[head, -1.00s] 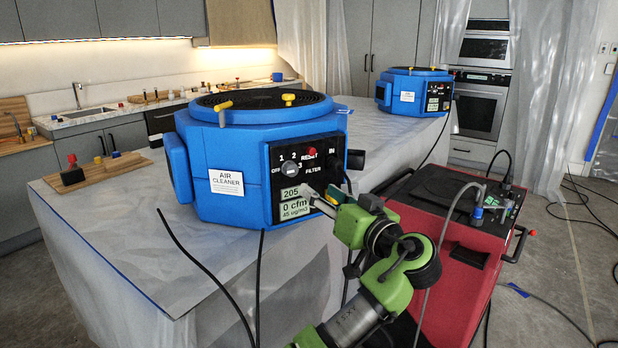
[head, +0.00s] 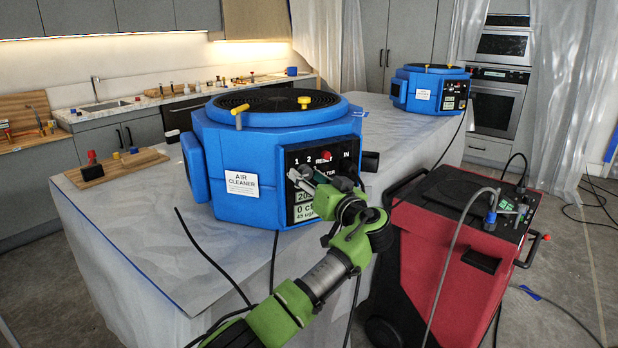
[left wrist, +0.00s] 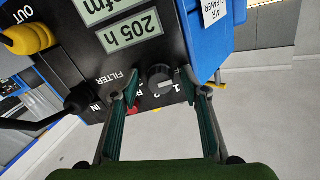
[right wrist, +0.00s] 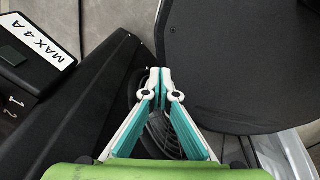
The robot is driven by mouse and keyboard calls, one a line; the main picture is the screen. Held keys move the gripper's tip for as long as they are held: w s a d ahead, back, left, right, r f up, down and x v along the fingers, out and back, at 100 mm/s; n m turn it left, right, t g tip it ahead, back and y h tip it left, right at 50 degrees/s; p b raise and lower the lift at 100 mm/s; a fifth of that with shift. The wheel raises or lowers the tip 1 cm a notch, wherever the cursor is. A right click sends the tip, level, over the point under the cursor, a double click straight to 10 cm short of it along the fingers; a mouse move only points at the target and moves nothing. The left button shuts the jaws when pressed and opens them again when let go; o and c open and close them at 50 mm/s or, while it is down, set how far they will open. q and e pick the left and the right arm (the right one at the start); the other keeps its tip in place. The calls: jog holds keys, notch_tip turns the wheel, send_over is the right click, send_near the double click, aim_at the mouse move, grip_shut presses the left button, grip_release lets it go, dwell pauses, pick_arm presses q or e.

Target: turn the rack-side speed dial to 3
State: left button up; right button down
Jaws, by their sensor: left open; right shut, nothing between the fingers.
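The near blue air cleaner (head: 233,200) stands on the covered counter, its black control panel (head: 345,161) facing right. I cannot read which number the dial points to. My left gripper (head: 303,178) is open at the panel and hides the dial in the head view. In the left wrist view its fingers (left wrist: 160,88) are on either side of the dial, with no clear contact. My right gripper (right wrist: 160,74) is shut and empty, outside the head view.
A second blue air cleaner (head: 431,90) stands farther back on the counter. A red machine (head: 450,240) stands on the floor at right. A wooden board (head: 118,168) lies left. Black cables hang by the counter. In the right wrist view, dark surfaces surround the shut fingers.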

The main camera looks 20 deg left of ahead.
pick_arm(q)
jog(key=c, duration=1.1)
